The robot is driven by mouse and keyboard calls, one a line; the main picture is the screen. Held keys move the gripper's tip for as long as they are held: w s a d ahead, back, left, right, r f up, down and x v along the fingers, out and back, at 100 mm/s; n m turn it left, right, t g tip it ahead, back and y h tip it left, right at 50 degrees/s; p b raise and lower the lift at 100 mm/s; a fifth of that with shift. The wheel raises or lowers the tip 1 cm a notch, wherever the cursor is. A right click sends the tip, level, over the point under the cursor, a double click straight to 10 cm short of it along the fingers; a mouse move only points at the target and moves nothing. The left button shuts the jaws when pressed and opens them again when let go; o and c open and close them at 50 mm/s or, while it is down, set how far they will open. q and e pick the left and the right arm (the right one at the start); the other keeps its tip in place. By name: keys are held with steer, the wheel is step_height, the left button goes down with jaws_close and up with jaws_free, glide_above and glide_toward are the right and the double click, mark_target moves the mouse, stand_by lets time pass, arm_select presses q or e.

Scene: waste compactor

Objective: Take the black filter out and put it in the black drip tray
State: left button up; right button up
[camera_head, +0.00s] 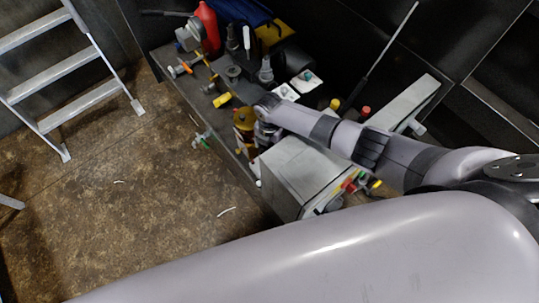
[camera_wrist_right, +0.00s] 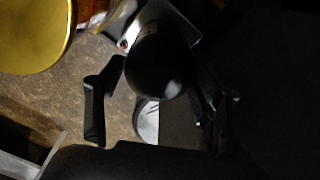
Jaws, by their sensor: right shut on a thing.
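My right arm reaches in from the right in the head view, and its gripper (camera_head: 266,132) is low among the fittings of the machine, partly hidden by my wrist. In the right wrist view the gripper (camera_wrist_right: 157,88) has a finger on each side of a rounded, shiny black body, which looks like the black filter (camera_wrist_right: 160,68), and is shut on it. The filter's lower part is in shadow. In the head view I cannot make out the filter. I cannot pick out the black drip tray for certain in either view. My left gripper is not in view.
A brass-coloured round part (camera_wrist_right: 30,35) is close beside the gripper. A grey metal box (camera_head: 300,175) stands just in front of my wrist. A red canister (camera_head: 207,27) and small tools crowd the bench's far end. A ladder (camera_head: 60,75) stands left; the brown floor between is mostly clear.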

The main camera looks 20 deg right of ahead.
steer(key=n, duration=0.2)
steer(key=shift+n+b, duration=0.3)
steer(key=shift+n, duration=0.3)
steer(key=o, duration=1.4)
steer(key=shift+c, duration=0.2)
steer(key=shift+c, duration=0.4)
